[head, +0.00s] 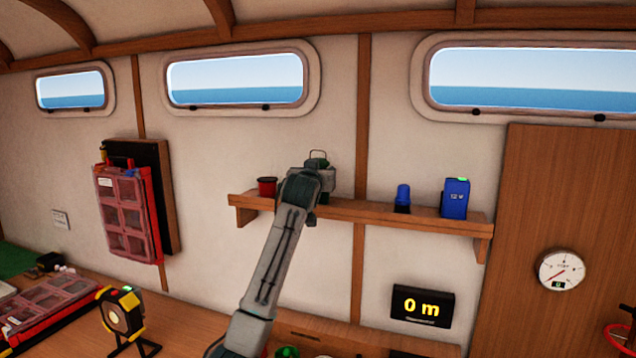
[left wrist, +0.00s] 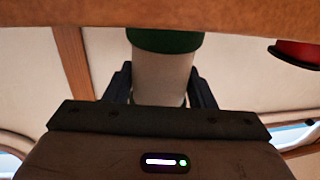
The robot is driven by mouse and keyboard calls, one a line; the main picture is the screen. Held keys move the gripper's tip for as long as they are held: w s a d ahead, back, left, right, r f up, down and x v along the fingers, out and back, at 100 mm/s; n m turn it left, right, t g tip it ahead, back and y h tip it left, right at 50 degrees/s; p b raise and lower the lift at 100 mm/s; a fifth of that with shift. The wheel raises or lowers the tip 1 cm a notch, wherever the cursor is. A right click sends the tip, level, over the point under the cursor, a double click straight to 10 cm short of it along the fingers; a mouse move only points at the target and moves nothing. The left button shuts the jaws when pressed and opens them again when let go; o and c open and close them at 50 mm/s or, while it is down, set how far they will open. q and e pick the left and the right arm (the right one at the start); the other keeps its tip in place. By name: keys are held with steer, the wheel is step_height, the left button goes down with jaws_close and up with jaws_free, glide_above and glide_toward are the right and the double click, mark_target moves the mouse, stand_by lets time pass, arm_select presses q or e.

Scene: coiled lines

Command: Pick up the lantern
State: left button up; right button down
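The lantern (head: 318,159) stands at the wall shelf, with a thin wire handle and a green top; its body is mostly hidden behind my arm in the head view. In the left wrist view the lantern (left wrist: 163,75) is a pale cylinder with a dark green end. My left gripper (head: 312,178) is up at the shelf, in front of the lantern. In the left wrist view its dark fingers (left wrist: 160,88) lie on both sides of the pale body. Whether they press on it or leave small gaps, I cannot tell. My right gripper is not in view.
The shelf (head: 350,211) also holds a red can (head: 267,187) left of the lantern, and a blue bottle (head: 402,198) and blue box (head: 455,198) to the right. Below are a work lamp (head: 123,316) and a depth display (head: 422,306). The shelf between lantern and bottle is clear.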

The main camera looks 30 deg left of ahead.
arm_select(q)
steer(key=shift+r, duration=0.1)
steer(key=c, duration=0.6)
steer(key=shift+c, duration=0.2)
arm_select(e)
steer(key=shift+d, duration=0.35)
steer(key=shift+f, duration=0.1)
